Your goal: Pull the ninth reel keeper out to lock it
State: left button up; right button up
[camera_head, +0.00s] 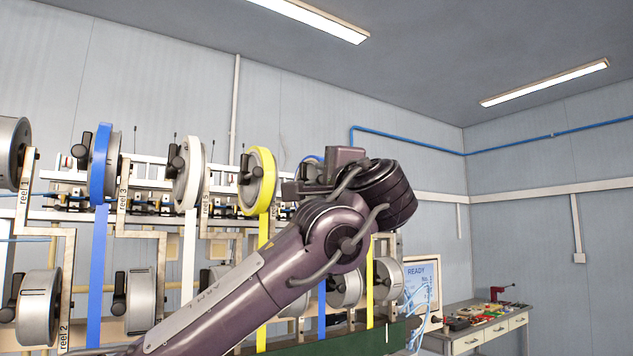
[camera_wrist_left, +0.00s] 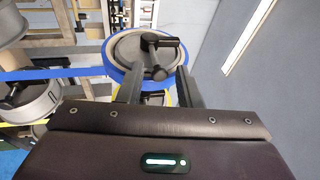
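The ninth reel is probably the blue-banded one (camera_wrist_left: 110,49) ahead of my left gripper in the left wrist view; its label is hidden. Its black keeper (camera_wrist_left: 157,55), a handle with a crossbar, stands at the hub. My left gripper (camera_wrist_left: 158,82) is open, its two fingers apart and pointing at the reel, with the keeper showing between and beyond them. I cannot tell whether they touch it. In the head view, my left gripper (camera_head: 298,184) is at the upper row, and only a blue sliver of this reel (camera_head: 312,158) shows behind it. My right gripper is not in view.
Upper-row reels with blue (camera_head: 98,165), white (camera_head: 188,175) and yellow (camera_head: 259,180) bands stand left of my gripper, each with a black keeper. Lower reels (camera_head: 40,308) hang beneath. A READY screen (camera_head: 422,280) and a bench (camera_head: 480,330) with parts stand at right.

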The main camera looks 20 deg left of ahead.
pick_arm(q)
jog(key=s+d+b, duration=0.3)
jog(key=s+d, duration=0.1)
jog(key=s, duration=0.2)
jog(key=shift+d, duration=0.15)
dwell(0.5)
jog(key=shift+f, duration=0.1)
dwell(0.4)
